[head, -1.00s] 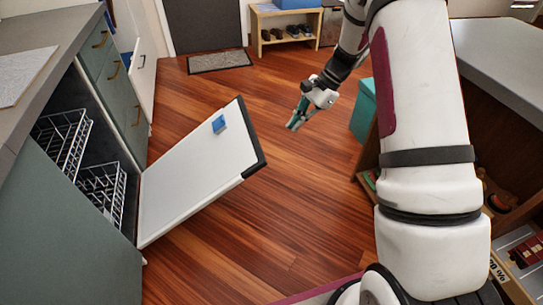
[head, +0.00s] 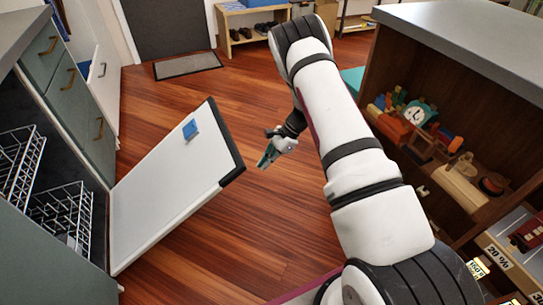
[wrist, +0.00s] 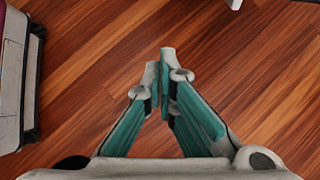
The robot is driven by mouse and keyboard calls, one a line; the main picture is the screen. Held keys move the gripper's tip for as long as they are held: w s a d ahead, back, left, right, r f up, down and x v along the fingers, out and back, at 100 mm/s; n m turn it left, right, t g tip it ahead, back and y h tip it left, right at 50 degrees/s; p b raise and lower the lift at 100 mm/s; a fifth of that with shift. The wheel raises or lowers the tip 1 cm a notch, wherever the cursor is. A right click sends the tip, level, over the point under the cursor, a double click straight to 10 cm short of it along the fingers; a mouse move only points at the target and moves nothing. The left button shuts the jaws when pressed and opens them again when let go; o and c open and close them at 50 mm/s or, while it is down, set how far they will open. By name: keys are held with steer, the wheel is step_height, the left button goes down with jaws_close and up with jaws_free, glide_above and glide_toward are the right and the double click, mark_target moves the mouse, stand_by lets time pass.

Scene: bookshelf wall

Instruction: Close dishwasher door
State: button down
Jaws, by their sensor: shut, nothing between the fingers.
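The dishwasher door (head: 165,195) is a white panel with a dark top edge and a blue patch on its inner face. In the head view it hangs partly open, tilted out from the dishwasher (head: 85,190) at the left. My gripper (head: 262,165) is shut and empty. It is to the right of the door's upper edge, apart from it, over the wood floor. In the wrist view my gripper (wrist: 167,52) shows its teal fingers together, with bare floor beyond. The door's outer face is hidden in the head view.
Wire racks (head: 62,210) sit inside the dishwasher. Grey-green drawers (head: 75,85) stand behind it. A shelf unit with toys (head: 415,120) is at the right. A mat (head: 188,65) and a shoe bench (head: 250,22) are at the back. The floor between is free.

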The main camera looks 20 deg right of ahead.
steer(key=shift+a+r+b, duration=0.2)
steer(key=shift+a+r, duration=0.1)
steer(key=shift+a, duration=0.7)
steer(key=shift+a+r+b, duration=0.2)
steer(key=shift+a+r, duration=0.05)
steer(key=shift+a, duration=0.75)
